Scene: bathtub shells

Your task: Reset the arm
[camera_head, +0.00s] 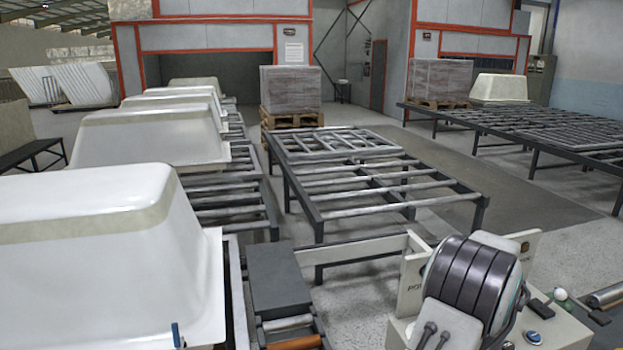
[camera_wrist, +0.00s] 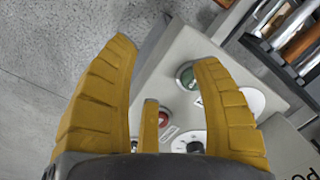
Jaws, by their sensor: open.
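My gripper (camera_wrist: 165,50) shows in the wrist view with its yellow ribbed fingers spread apart and nothing between the tips. Beyond the fingers is a light grey control box (camera_wrist: 172,50) with a green button (camera_wrist: 185,76), a red button (camera_wrist: 163,117) and a dark knob (camera_wrist: 195,147). I cannot tell whether any finger touches the box. In the head view, a banded dark and white arm part of mine stands at the lower right, in front of the control box (camera_head: 567,338). I cannot make out the gripper there.
White bathtub shells (camera_head: 95,250) stand in a row along the left on roller conveyors (camera_head: 235,205). An empty roller table (camera_head: 380,190) is in the middle. Wrapped pallet loads (camera_head: 291,90) stand behind. Another roller table (camera_head: 520,125) is at the right. Bare floor lies between the tables.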

